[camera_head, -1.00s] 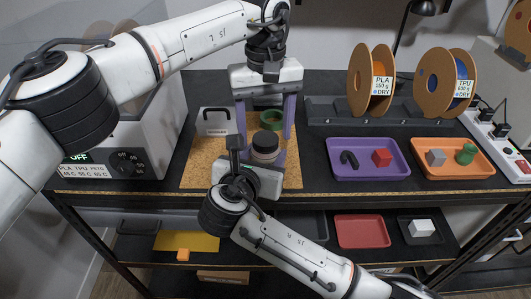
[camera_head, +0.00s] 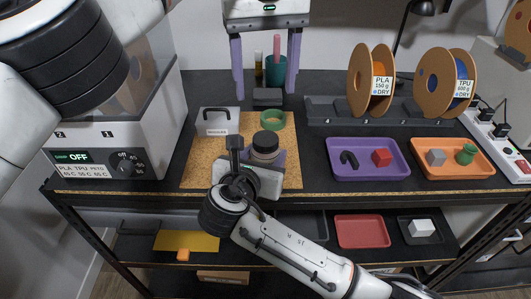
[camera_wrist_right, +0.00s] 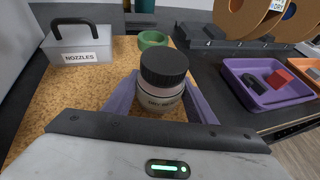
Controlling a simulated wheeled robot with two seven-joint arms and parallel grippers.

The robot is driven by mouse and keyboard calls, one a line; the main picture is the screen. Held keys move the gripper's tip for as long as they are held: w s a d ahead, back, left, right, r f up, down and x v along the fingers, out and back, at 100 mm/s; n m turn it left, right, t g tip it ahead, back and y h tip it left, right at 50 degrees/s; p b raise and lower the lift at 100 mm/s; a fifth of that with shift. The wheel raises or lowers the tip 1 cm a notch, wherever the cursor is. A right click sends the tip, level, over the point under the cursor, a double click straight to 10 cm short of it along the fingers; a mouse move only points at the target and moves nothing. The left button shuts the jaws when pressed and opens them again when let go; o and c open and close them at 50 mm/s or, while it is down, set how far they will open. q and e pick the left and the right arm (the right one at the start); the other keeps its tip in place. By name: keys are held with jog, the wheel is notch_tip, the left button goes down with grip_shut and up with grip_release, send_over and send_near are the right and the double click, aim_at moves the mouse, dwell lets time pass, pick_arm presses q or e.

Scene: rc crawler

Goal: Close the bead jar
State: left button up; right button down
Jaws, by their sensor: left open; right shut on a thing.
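The bead jar (camera_wrist_right: 157,103) is a pale labelled jar on the cork mat, upright between the purple fingers of my right gripper (camera_wrist_right: 160,98), which is shut on it. The black lid (camera_wrist_right: 164,66) rests on top of the jar and looks level; I cannot tell how tight it is. The jar's lid also shows in the head view (camera_head: 265,141). My left gripper (camera_head: 265,95) is open and empty, raised behind the jar, well apart from it.
A green ring (camera_head: 272,119) lies just behind the jar on the cork mat (camera_head: 205,165). A nozzle box (camera_head: 217,122) stands left of it. A teal cup (camera_head: 275,72) is at the back. Purple (camera_head: 368,172) and orange (camera_head: 460,172) trays and filament spools sit to the right.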

jog(key=c, duration=0.7)
grip_release()
jog(key=v, duration=1)
jog(key=shift+s, duration=0.2)
jog(key=shift+a, duration=0.1)
